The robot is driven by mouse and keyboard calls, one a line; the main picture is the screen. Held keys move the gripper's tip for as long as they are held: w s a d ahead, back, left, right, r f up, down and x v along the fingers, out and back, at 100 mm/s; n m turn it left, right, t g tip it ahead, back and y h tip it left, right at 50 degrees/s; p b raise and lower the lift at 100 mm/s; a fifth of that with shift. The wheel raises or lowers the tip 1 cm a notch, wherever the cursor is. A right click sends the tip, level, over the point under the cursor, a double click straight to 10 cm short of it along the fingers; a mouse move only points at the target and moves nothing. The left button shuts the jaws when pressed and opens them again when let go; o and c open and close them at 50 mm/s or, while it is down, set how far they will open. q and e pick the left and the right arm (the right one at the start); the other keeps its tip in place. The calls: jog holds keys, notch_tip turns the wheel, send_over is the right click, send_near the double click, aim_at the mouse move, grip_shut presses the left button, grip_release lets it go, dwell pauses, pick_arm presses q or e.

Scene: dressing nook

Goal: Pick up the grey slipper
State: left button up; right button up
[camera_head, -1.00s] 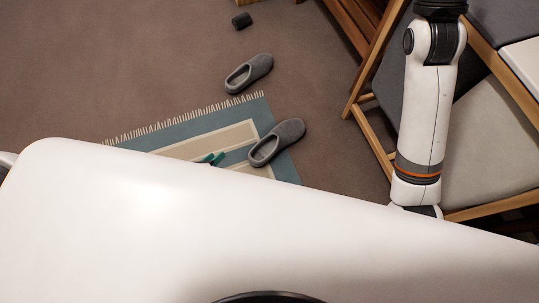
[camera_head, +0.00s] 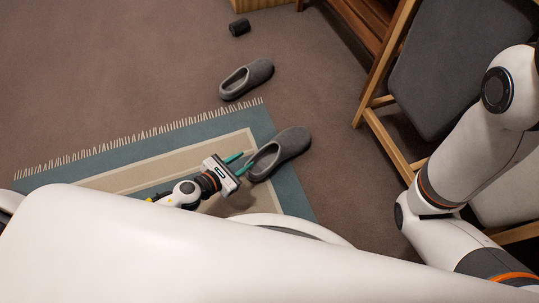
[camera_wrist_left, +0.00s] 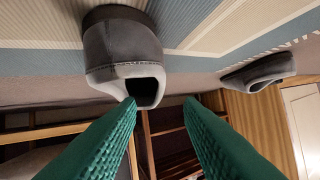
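Two grey slippers are in the head view. The nearer grey slipper (camera_head: 288,145) lies partly on the rug's right edge, its open heel toward my left gripper. The farther grey slipper (camera_head: 260,72) lies on the bare floor beyond the fringe. My left gripper (camera_head: 241,161) is open and empty, its green fingers at the nearer slipper's heel end. In the left wrist view the nearer slipper (camera_wrist_left: 110,45) is just ahead of the spread fingertips (camera_wrist_left: 160,102), its dark opening facing them. The farther slipper (camera_wrist_left: 262,70) shows at right. My right gripper is out of view.
The blue and beige fringed rug (camera_head: 195,128) lies under my left gripper. A wooden chair with a grey cushion (camera_head: 450,75) stands at right, near my right arm. A small dark object (camera_head: 239,27) lies on the floor farther back. Brown floor is clear at left.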

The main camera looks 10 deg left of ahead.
aim_at(254, 157)
pick_arm(q)
jog(key=shift+b+x, duration=0.7)
jog(key=shift+x, duration=2.1)
jog(key=shift+c, duration=0.4)
grip_shut()
